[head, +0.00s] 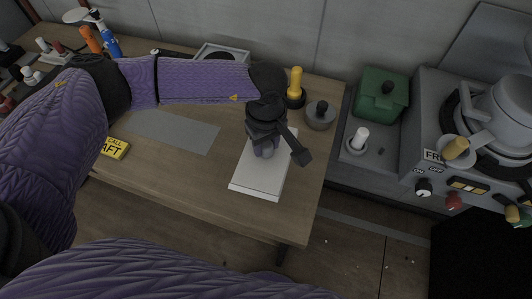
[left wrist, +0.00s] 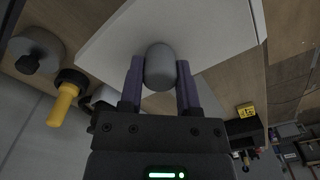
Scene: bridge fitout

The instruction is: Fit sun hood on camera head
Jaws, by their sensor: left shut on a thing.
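My left gripper (head: 264,151) points down over a white slab (head: 258,186) near the right end of the wooden table. In the left wrist view the gripper (left wrist: 160,72) is shut on a grey rounded knob (left wrist: 160,68), one purple finger on each side. The white slab (left wrist: 205,32) lies behind the knob; I cannot tell whether the two are joined. The slab may be the sun hood. A large grey rounded unit (head: 508,101) on the console at the right may be the camera head; neither is certain. My right gripper is not in view.
A yellow-handled item (head: 296,82) and a grey disc with a dark knob (head: 320,114) stand behind the slab. A green box (head: 381,95) sits by the console. A yellow sign (head: 115,148) and a grey mat (head: 172,131) lie left. Bottles (head: 108,45) stand at the back left.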

